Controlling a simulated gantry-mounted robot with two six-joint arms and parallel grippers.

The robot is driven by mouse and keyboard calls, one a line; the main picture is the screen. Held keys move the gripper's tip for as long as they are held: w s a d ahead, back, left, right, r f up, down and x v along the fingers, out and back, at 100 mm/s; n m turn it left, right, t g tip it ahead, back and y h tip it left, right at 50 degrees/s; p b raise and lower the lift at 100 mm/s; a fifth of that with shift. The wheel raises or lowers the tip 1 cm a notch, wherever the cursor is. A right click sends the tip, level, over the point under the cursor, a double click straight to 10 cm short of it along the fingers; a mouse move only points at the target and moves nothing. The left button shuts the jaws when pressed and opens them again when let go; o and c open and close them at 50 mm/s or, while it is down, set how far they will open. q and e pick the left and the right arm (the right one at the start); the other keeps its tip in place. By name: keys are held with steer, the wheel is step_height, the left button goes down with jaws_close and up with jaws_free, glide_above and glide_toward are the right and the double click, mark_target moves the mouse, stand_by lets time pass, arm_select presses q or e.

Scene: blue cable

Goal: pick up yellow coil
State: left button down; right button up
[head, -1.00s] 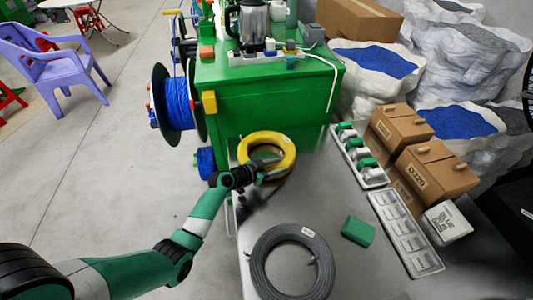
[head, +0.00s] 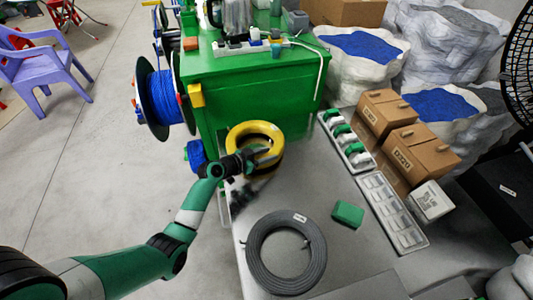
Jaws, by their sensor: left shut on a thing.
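The yellow coil (head: 240,130) is at the far left end of the grey table, close to the green cabinet. My left arm comes in from the left, and its gripper (head: 268,156) is at the coil's near right side, shut on the coil. The gripper and wrist hide part of the coil's near edge. Whether the coil is lifted off the table cannot be told clearly. My right gripper is not in view.
A dark grey coil (head: 286,253) lies on the table's near part, with a green block (head: 348,213) beside it. Trays (head: 392,215) and cardboard boxes (head: 421,150) line the right side. The green cabinet (head: 250,85) stands behind the yellow coil.

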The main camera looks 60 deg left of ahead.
arm_select(q)
steer(key=s+d+r+p, duration=0.8)
steer(key=s+r, duration=0.2)
steer(key=r, duration=0.1)
steer(key=shift+s+d+r, duration=0.25)
steer(key=shift+d+r, duration=0.05)
